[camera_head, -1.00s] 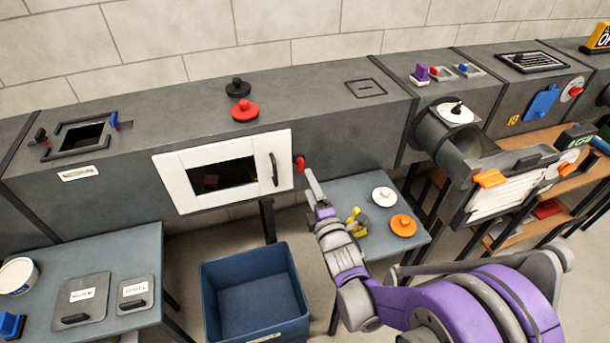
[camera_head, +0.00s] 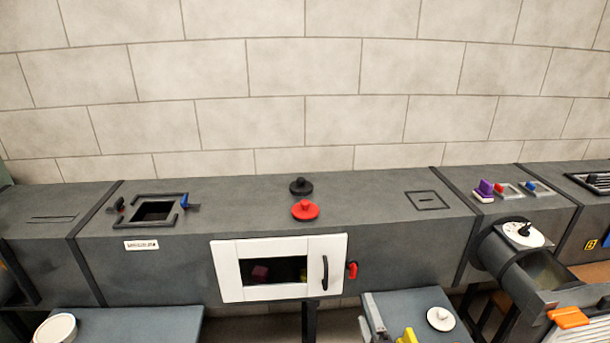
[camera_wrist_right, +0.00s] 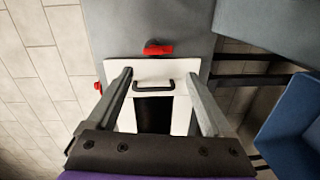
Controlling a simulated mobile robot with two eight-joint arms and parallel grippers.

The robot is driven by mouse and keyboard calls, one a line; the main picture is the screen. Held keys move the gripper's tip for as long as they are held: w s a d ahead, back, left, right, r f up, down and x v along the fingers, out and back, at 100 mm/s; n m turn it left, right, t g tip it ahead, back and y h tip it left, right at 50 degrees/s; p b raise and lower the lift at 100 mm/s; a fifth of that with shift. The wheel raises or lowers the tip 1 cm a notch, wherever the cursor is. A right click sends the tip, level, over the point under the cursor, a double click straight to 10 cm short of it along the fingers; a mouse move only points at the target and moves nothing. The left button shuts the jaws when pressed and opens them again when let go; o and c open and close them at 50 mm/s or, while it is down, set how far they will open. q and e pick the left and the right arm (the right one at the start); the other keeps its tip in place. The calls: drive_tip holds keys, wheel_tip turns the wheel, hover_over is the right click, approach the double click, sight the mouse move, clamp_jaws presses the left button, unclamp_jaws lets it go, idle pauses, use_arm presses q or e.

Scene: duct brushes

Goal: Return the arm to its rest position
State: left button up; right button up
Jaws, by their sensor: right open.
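My right gripper shows in the right wrist view (camera_wrist_right: 161,95), with its two grey fingers spread apart and nothing between them. It faces the white-framed window panel (camera_wrist_right: 122,72), which lies beyond the fingertips. In the head view, only what looks like a grey fingertip of it shows at the bottom (camera_head: 373,314), below and right of the same panel (camera_head: 228,270); most of the right arm is out of frame. My left gripper is in neither view.
A long grey duct (camera_head: 375,205) runs along the wall, with black (camera_head: 300,187) and red (camera_head: 305,210) knobs on top. A side table (camera_head: 440,298) holds a white disc (camera_head: 440,319). A blue bin (camera_wrist_right: 295,125) stands at right in the wrist view.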

drive_tip(key=s+f+m+g, duration=0.3)
drive_tip(key=s+m+g, duration=0.4)
drive_tip(key=s, duration=0.6)
drive_tip(key=s+f+m+g, duration=0.4)
drive_tip(key=s+m+g, duration=0.1)
drive_tip(key=s+m, duration=0.6)
use_arm(q)
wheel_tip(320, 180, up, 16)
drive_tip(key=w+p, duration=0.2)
drive_tip(key=p, duration=1.2)
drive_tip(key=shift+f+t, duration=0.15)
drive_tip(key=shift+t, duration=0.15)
use_arm(e)
wheel_tip(320, 180, up, 16)
drive_tip(key=shift+w+f+n, duration=0.15)
drive_tip(key=shift+w+n, duration=0.1)
drive_tip(key=shift+n, duration=0.15)
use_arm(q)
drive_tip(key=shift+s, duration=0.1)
use_arm(e)
drive_tip(key=shift+s+d, duration=0.1)
drive_tip(key=shift+s, duration=0.05)
drive_tip(key=shift+c, duration=0.2)
